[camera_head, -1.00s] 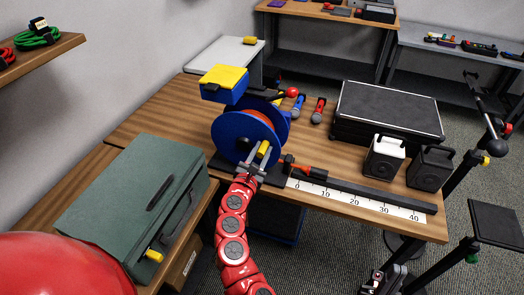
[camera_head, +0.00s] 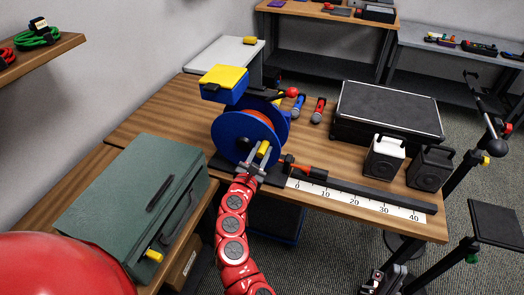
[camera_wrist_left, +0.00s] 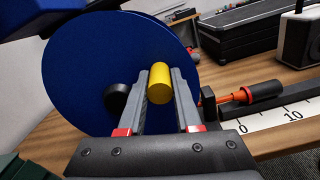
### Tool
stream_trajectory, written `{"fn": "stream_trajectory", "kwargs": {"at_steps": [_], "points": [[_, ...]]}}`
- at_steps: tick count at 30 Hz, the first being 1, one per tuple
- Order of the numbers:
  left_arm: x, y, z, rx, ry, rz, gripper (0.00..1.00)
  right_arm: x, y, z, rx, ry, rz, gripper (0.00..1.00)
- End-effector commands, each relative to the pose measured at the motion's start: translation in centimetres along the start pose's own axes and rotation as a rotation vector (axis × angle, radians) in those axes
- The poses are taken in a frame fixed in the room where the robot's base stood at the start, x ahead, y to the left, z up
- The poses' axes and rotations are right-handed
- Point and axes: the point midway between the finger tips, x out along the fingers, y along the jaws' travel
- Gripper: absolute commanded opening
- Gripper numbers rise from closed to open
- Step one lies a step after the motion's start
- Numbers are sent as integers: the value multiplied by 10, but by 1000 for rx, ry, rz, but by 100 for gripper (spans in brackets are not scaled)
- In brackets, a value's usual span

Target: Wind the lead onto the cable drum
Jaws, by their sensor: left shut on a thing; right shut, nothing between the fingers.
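The blue cable drum (camera_head: 238,140) stands on the wooden bench, with orange-red lead (camera_head: 262,117) showing between its flanges. My left gripper (camera_head: 261,158) is shut on the yellow crank handle (camera_head: 264,148) at the drum's near face. In the left wrist view the yellow handle (camera_wrist_left: 159,82) sits between the two fingers, with the blue flange (camera_wrist_left: 85,75) behind. A dark connector with an orange-red end (camera_head: 313,173) lies at the ruler's zero end; it also shows in the left wrist view (camera_wrist_left: 265,90). My right gripper (camera_head: 385,279) is low at the bottom right, shut and empty.
A white ruler strip (camera_head: 350,198) runs along the bench's front. A yellow-topped blue box (camera_head: 223,83) is above the drum. A green case (camera_head: 130,195) stands left, a black case (camera_head: 388,112) and two small speakers (camera_head: 384,158) right. Several microphones (camera_head: 318,110) lie behind.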

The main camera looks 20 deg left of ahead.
Motion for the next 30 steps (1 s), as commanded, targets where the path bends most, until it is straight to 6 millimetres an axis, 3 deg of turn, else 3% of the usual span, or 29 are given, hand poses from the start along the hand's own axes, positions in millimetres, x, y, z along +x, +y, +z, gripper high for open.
{"fn": "stream_trajectory", "kwargs": {"at_steps": [14,21,30], "points": [[0,-1,-3,14,0,0,0,-4,0,1,0,0,0,0],[0,-12,-26,265,-2,-2,0,-36,-2,6,0,0,0,0],[0,-13,-26,363,1,-4,0,-39,-2,7,0,0,0,0]]}}
